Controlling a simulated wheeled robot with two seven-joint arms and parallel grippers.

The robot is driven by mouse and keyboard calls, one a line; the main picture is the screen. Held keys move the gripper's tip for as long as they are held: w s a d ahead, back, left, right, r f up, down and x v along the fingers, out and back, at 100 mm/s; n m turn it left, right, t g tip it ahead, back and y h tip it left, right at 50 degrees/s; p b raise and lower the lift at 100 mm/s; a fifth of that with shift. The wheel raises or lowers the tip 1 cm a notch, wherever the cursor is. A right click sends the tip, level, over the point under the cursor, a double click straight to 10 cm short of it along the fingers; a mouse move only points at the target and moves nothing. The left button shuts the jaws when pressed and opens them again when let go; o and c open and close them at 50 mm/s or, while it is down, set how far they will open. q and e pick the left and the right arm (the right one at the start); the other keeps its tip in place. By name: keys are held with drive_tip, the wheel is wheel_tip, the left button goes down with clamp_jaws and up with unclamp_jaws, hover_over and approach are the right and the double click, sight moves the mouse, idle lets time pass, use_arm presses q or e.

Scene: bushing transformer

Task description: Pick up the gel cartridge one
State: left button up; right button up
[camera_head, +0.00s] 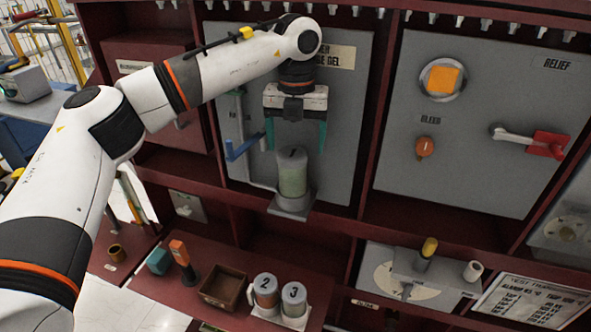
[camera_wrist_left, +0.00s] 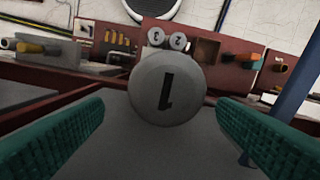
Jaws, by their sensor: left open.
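Gel cartridge one (camera_head: 292,174) is a pale green cylinder with a grey cap marked 1. It stands upright on a small grey ledge (camera_head: 291,205) on the grey gel panel. In the left wrist view its cap (camera_wrist_left: 166,89) shows in the middle, between the two green fingers. My left gripper (camera_head: 296,140) is open and points down above the cartridge, with one finger to each side of its top. The fingers look apart from the cap. My right gripper is not in view.
Cartridges 2 (camera_head: 265,293) and 3 (camera_head: 293,298) stand below on the lower shelf, beside a brown open box (camera_head: 222,287). A blue lever (camera_head: 240,148) sticks out just left of the cartridge. The panel (camera_head: 345,110) is close behind my gripper.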

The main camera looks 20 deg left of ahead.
sight(291, 154)
use_arm(q)
drive_tip(key=f+p, duration=0.1)
drive_tip(key=s+f+p, duration=0.1)
drive_tip(key=f+p, duration=0.1)
drive_tip(key=shift+s+a+f, duration=0.15)
drive_tip(key=shift+s+a, duration=0.1)
drive_tip(key=shift+s, duration=0.1)
drive_tip(key=f, duration=0.2)
drive_tip(key=shift+w+f, duration=0.25)
drive_tip(key=shift+f, duration=0.3)
drive_tip(key=c, duration=1.1)
drive_tip(key=shift+r, duration=0.1)
drive_tip(key=shift+c, duration=0.6)
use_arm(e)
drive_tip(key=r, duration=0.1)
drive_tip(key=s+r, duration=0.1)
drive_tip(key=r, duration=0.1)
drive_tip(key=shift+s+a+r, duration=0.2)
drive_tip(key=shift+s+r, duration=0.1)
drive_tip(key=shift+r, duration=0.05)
